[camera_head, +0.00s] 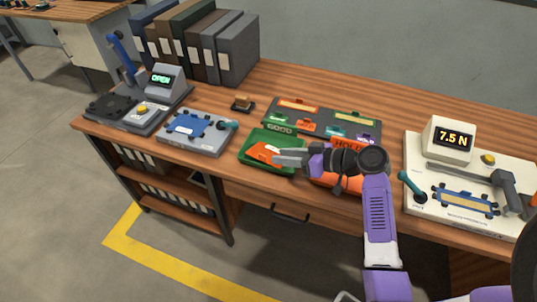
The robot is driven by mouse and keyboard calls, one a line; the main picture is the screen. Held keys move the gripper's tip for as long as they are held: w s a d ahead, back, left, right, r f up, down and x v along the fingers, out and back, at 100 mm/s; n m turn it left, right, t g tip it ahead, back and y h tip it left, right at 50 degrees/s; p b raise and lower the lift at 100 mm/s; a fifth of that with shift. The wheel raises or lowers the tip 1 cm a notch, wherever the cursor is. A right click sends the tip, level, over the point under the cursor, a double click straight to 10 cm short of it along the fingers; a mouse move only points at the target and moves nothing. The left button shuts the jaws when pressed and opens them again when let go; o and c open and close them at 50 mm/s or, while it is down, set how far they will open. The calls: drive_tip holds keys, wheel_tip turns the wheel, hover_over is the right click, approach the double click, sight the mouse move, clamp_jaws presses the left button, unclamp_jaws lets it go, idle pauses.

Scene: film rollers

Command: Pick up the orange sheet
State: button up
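A small orange piece (262,151), which looks like the orange sheet, shows in the green tray marked GOOD (250,164). My gripper (277,157) reaches in from the right over this tray, its two grey fingers pointing left. The fingertips are right at the right end of the orange piece, with a narrow gap showing between them. I cannot tell whether they touch or hold it. Another orange strip (298,107) lies in the dark rack (325,122) behind the trays.
An orange tray marked HOLD (348,144) is partly hidden under my gripper. A grey fixture with a blue plate (190,125) stands left, and a white gauge reading 7.5 N (453,138) right. Binders (203,45) stand at the back. A small brown-topped block (242,103) sits behind the green tray.

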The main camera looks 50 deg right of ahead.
sight(267, 161)
drive_tip(key=shift+p+x, duration=0.4)
drive_tip(key=shift+x, duration=2.75)
drive_tip(key=shift+s+f, duration=0.1)
clamp_jaws()
